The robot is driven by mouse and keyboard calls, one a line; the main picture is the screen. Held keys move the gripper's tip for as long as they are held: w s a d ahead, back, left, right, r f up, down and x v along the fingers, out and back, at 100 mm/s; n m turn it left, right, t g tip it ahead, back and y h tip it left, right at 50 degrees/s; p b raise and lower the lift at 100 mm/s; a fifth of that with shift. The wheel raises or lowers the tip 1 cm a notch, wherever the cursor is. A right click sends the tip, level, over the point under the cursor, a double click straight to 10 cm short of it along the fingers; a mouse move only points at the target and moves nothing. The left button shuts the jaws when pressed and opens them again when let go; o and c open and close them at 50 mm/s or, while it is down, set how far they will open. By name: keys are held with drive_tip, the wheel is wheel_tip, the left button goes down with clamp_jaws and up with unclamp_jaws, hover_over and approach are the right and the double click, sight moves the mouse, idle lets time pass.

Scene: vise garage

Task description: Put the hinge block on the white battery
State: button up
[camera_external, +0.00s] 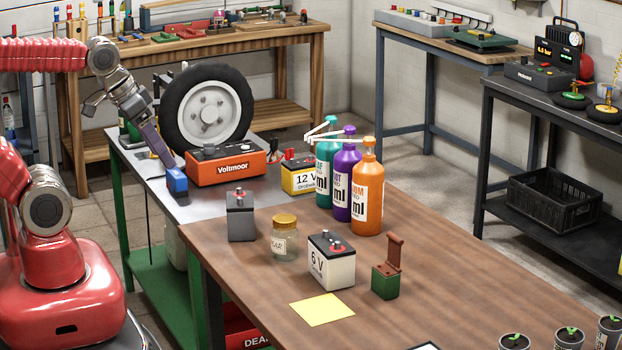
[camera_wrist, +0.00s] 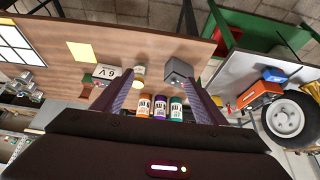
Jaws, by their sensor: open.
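The hinge block (camera_external: 385,282) is a small green block with a brown flap standing up at its back. It stands on the brown wooden table, right of the white battery (camera_external: 331,262). This battery has a black top and is marked 6 V. In the wrist view the white battery (camera_wrist: 106,73) shows beyond the left finger, and a small part of the hinge block (camera_wrist: 87,79) shows left of it. My gripper (camera_external: 168,157) is over the metal bench at the left, far from both. In the wrist view my gripper (camera_wrist: 157,88) is open, with nothing between its fingers.
A glass jar (camera_external: 285,242) and a grey battery-like block (camera_external: 240,216) stand left of the white battery. Orange, purple and teal bottles (camera_external: 367,195) stand behind. A yellow sheet (camera_external: 322,310) lies in front. An orange charger (camera_external: 226,167) and blue block (camera_external: 177,181) are near my gripper.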

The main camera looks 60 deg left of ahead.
drive_tip(key=w+d+f+m+g, duration=0.2)
drive_tip(key=w+d+f, duration=0.5)
drive_tip(key=w+d, duration=0.55)
drive_tip(key=w+d+f+m+g, duration=0.1)
drive_tip(key=w+d+f, duration=0.5)
drive_tip(key=w+d, duration=0.7)
drive_tip(key=w+d+r+n+t, duration=0.2)
drive_tip(key=w+d+n, duration=0.1)
drive_tip(key=w+d, duration=0.3)
drive_tip(key=shift+w+d+r, duration=0.15)
drive_tip(key=shift+w, duration=0.2)
